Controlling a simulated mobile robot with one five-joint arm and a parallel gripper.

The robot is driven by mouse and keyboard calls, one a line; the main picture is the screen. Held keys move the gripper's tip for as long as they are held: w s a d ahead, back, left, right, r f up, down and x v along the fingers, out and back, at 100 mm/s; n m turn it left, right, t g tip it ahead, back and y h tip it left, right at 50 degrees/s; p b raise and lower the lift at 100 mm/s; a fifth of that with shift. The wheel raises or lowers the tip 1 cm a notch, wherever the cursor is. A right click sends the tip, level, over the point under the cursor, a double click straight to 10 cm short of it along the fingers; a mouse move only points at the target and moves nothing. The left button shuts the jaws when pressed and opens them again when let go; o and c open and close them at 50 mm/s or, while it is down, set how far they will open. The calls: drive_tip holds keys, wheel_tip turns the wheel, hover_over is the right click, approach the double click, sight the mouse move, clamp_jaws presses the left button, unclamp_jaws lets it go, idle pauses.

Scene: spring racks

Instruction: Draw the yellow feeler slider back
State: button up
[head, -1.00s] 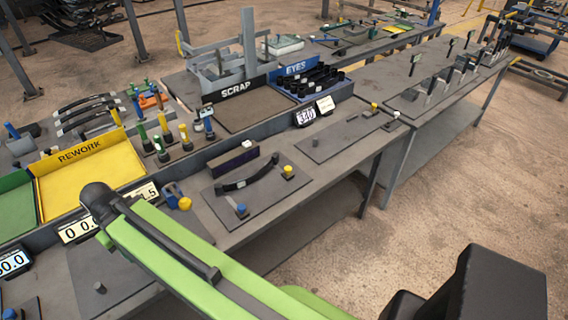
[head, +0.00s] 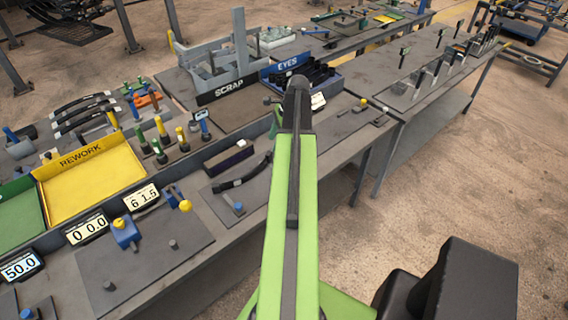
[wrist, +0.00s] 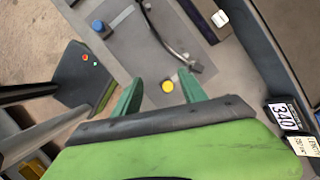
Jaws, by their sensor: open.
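The yellow feeler slider shows as a round yellow knob (wrist: 167,86) in the wrist view, on the grey plate (wrist: 130,48) with a dark curved spring (wrist: 160,35) and a blue knob (wrist: 97,25). My gripper (wrist: 160,77) is open, its two green fingers apart on either side of the yellow knob as seen from the wrist. I cannot tell its height above the knob, and no contact shows. In the head view my arm hides this yellow knob; the spring (head: 243,177) and blue knob (head: 239,208) show left of the arm.
A dark block (head: 229,158) lies behind the spring. To the left are a yellow rework tray (head: 95,172) and a plate (head: 145,255) with other knobs. Behind stand the scrap bin (head: 221,90) and eyes tray (head: 340,84). A 340 display (wrist: 283,116) stands nearby.

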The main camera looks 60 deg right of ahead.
drive_tip(key=s+d+m, duration=0.4)
drive_tip(key=s+d, duration=0.2)
drive_tip(key=s, duration=0.2)
drive_tip(key=shift+t, duration=0.3)
drive_tip(key=b+x, duration=1.6)
drive_tip(key=x, duration=0.1)
drive_tip(key=shift+w+d+f, duration=0.1)
drive_tip(key=shift+w+d, duration=0.15)
drive_tip(key=shift+w, duration=0.05)
clamp_jaws()
drive_tip(key=shift+a, duration=0.1)
